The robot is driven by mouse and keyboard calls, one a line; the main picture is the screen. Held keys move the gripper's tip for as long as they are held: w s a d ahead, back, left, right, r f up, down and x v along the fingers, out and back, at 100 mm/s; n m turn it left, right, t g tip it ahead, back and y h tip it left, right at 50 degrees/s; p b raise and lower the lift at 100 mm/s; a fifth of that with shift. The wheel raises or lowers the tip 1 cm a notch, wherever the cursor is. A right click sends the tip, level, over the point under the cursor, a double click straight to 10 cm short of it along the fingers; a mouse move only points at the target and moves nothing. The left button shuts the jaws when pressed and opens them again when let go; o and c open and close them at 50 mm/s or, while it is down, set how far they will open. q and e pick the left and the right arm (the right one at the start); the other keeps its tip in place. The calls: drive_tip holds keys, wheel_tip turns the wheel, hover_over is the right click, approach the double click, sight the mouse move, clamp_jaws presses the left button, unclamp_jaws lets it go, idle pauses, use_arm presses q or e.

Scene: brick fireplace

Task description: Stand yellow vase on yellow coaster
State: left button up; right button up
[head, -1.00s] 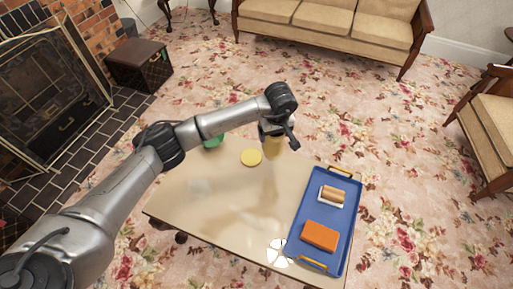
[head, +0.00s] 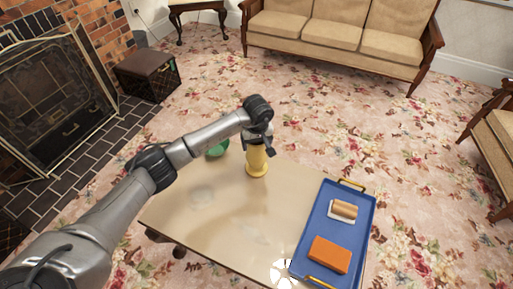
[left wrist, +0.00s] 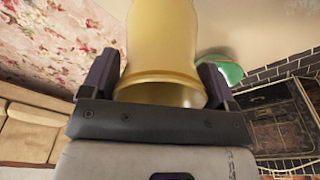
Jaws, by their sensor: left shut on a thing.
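The yellow vase (head: 257,160) is upright at the far side of the table, held by my left gripper (head: 259,139). In the left wrist view the vase (left wrist: 162,45) is between the two fingers of my left gripper (left wrist: 158,85), its open rim toward the camera. The yellow coaster cannot be told apart from the vase's foot; the vase stands over its place and covers it. I cannot tell whether the foot touches the coaster. My right gripper is not in view.
A green dish (head: 217,149) is left of the vase and also shows in the left wrist view (left wrist: 222,69). A blue tray (head: 313,217) at the right holds an orange block (head: 329,254) and a wooden roller-like object (head: 344,209). The middle of the table (head: 225,215) is clear.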

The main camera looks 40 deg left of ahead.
use_arm(q)
drive_tip(key=shift+f+b, duration=0.35)
drive_tip(key=shift+f, duration=0.6)
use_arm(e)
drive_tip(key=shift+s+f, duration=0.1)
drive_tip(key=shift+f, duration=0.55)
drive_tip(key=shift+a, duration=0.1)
use_arm(q)
drive_tip(key=o, duration=1)
drive_tip(key=shift+f, duration=0.1)
